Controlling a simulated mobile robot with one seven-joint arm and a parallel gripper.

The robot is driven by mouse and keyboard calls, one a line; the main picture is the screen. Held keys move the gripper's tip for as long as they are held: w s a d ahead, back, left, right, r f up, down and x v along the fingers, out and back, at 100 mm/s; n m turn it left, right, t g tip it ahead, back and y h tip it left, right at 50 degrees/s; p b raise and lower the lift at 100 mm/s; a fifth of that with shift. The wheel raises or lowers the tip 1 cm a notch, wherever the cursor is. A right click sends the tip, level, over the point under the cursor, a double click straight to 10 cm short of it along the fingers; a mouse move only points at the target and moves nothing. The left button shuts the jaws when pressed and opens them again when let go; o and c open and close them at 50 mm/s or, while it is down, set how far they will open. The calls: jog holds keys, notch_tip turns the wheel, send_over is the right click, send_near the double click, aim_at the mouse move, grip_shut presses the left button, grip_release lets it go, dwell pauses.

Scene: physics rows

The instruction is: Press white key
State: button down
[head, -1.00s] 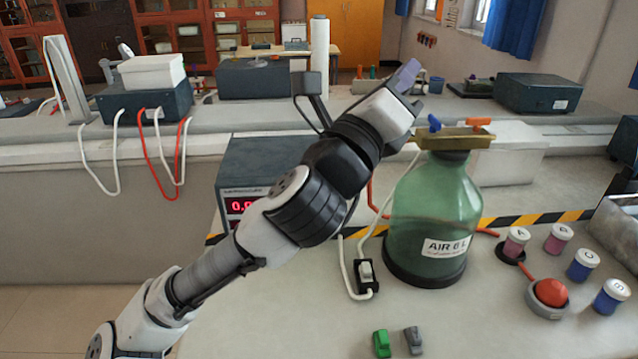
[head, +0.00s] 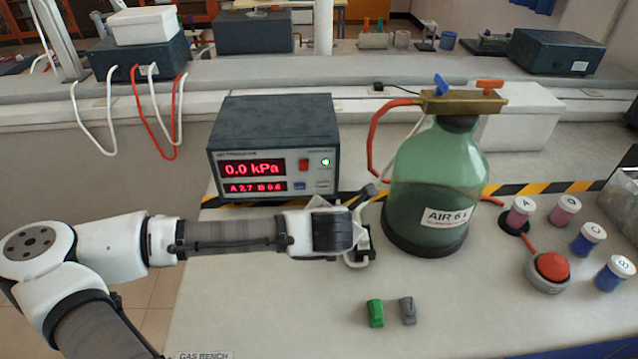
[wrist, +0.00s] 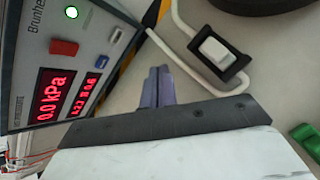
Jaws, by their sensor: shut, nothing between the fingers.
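A white rocker key (wrist: 214,49) sits in a black housing on a white cable. In the wrist view it is up and to the right of my gripper (wrist: 158,74), apart from the fingers. My gripper's purple fingers are together and empty over the bench top. In the head view my arm covers most of this switch, and the fingers cannot be made out. The pressure meter (head: 272,120) reads 0.0 kPa. Its front has a red button (wrist: 63,47), a blue button (wrist: 88,34) and a small pale key (wrist: 115,36).
A green glass bottle (head: 412,190) stands just right of the switch. A red push button (head: 552,265) and several lidded jars are at the right. A green block (head: 375,313) and a grey block (head: 408,311) lie in front. The bench between is clear.

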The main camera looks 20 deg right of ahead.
aim_at(323, 187)
jog(key=shift+w+a+f+y, duration=0.1)
jog(key=shift+a+f+y, duration=0.4)
jog(key=shift+a+f, duration=0.3)
jog(key=shift+w+r, duration=0.1)
jog(key=shift+w, duration=0.05)
jog(key=shift+w+d+p, duration=0.1)
jog(key=shift+w+d, duration=0.3)
jog(key=shift+w, duration=0.95)
jog(key=shift+w+d+p, duration=0.15)
jog(key=shift+w+d, duration=0.3)
jog(key=shift+w, duration=0.95)
jog(key=shift+w+d+p, duration=0.1)
jog(key=shift+w+d, duration=0.3)
jog(key=shift+w, duration=0.95)
jog(key=shift+w, duration=0.1)
jog(key=shift+w+d+p, duration=0.1)
jog(key=shift+w+p, duration=0.2)
jog(key=shift+w+d, duration=0.1)
jog(key=shift+w, duration=0.25)
jog(key=shift+w+r+p, duration=0.3)
